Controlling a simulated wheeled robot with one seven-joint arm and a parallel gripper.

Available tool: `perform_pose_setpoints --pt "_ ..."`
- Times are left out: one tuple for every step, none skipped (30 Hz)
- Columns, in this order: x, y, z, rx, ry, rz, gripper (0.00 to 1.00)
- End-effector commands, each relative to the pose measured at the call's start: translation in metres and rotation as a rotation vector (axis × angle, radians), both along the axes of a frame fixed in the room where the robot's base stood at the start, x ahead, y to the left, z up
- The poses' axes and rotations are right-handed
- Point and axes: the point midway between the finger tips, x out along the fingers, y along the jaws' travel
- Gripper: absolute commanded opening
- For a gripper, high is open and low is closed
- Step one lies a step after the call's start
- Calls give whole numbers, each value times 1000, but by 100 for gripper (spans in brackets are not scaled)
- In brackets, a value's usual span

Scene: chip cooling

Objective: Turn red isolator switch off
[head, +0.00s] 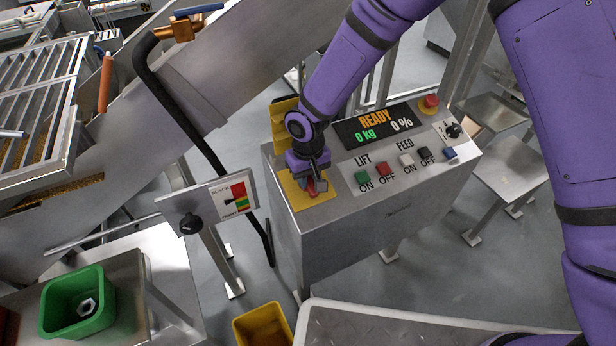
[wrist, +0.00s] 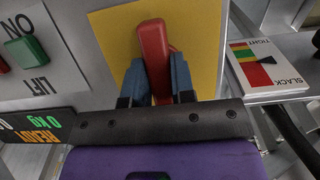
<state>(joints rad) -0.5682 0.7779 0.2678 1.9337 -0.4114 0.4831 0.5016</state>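The red isolator switch handle (wrist: 153,48) stands out from a yellow plate (wrist: 108,45), slightly tilted in the wrist view. In the head view the handle (head: 312,190) shows only in part beneath my gripper, on the yellow plate (head: 322,203) at the left end of the control panel. My gripper (head: 313,180) reaches down onto it. In the wrist view the two blue-grey fingers of my gripper (wrist: 157,82) lie on either side of the handle and appear to press against it. The switch's base is hidden.
The steel panel carries a READY display (head: 377,127), LIFT and FEED buttons (head: 384,169), a red stop button (head: 431,101) and a black knob (head: 453,130). A SLACK/TIGHT gauge box (head: 212,207) stands to the left. A black curved bar (head: 185,110) passes left of the panel.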

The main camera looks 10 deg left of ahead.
Motion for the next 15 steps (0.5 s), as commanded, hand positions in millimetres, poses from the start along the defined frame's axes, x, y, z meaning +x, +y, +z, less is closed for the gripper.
perform_pose_setpoints --pt "0 0 0 0 0 1 0" --pt "0 0 0 -1 -1 2 0" --pt "0 0 0 -1 -1 4 0" --pt "0 0 0 -2 -1 7 0" --pt "0 0 0 -3 -2 12 0" --pt "0 0 0 -5 -4 19 0" --pt "0 0 0 -6 -5 26 0" --pt "0 0 0 -9 -6 34 0" --pt "0 1 0 -12 -9 48 0" --pt "0 1 0 -15 -11 61 0" --pt "0 1 0 -18 -14 76 0" --pt "0 1 0 -24 -18 97 0" --pt "0 1 0 -28 -21 116 0" --pt "-1 1 0 -33 -25 135 0" --pt "-1 1 0 -40 -30 163 0"
